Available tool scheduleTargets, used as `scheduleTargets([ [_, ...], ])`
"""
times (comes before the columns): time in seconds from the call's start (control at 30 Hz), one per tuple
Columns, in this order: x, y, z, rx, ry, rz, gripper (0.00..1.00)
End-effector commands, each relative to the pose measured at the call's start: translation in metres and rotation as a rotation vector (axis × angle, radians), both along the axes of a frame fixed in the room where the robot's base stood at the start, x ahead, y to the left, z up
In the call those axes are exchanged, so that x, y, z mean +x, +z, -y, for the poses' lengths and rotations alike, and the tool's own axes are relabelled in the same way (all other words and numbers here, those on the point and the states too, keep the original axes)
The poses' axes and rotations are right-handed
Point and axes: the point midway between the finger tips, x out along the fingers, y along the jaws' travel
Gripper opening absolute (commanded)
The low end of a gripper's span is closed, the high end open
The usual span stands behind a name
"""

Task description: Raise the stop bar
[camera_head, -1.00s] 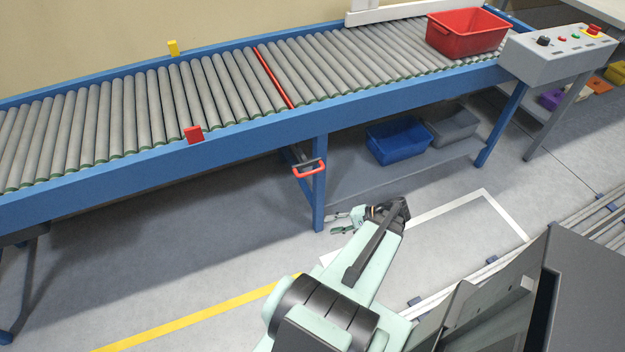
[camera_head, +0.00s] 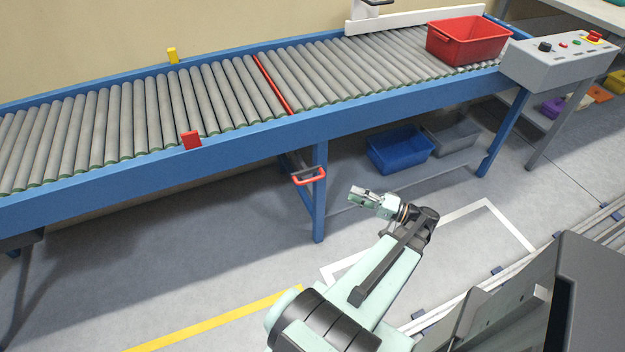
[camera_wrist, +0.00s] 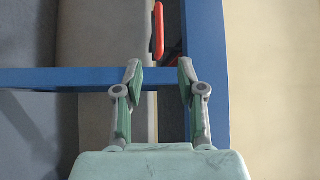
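A thin red bar (camera_head: 272,85) lies across the conveyor between the grey rollers, about level with them. Below the conveyor's blue side rail, a red looped handle (camera_head: 308,175) sticks out beside the blue leg. My gripper (camera_head: 354,193) is below the conveyor, to the right of the handle and a little lower in the picture, apart from it. In the wrist view, my gripper (camera_wrist: 160,68) has its two fingers spread with nothing between them. The red handle (camera_wrist: 158,32) lies beyond the fingertips there, roughly in line with the gap.
A blue leg (camera_head: 319,205) and a lower shelf stand close to my gripper. A blue bin (camera_head: 400,150) and a grey bin (camera_head: 449,133) sit on the shelf. A red tote (camera_head: 467,42) rests on the rollers near the control box (camera_head: 555,62). The floor in front is open.

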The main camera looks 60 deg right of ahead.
Motion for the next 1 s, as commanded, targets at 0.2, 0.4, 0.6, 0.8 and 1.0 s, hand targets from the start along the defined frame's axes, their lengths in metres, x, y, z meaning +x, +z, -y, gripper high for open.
scheduleTargets([
  [0.2, 0.040, 0.005, -0.012, 0.000, 0.003, -0.001, 0.39],
  [0.4, 0.076, 0.009, -0.020, 0.000, 0.003, -0.001, 0.39],
  [0.6, 0.109, 0.013, -0.028, 0.001, 0.003, -0.002, 0.39],
  [0.8, 0.132, 0.016, -0.032, 0.001, 0.002, -0.002, 0.39],
  [1.0, 0.142, 0.018, -0.034, 0.002, 0.000, -0.001, 0.39],
])
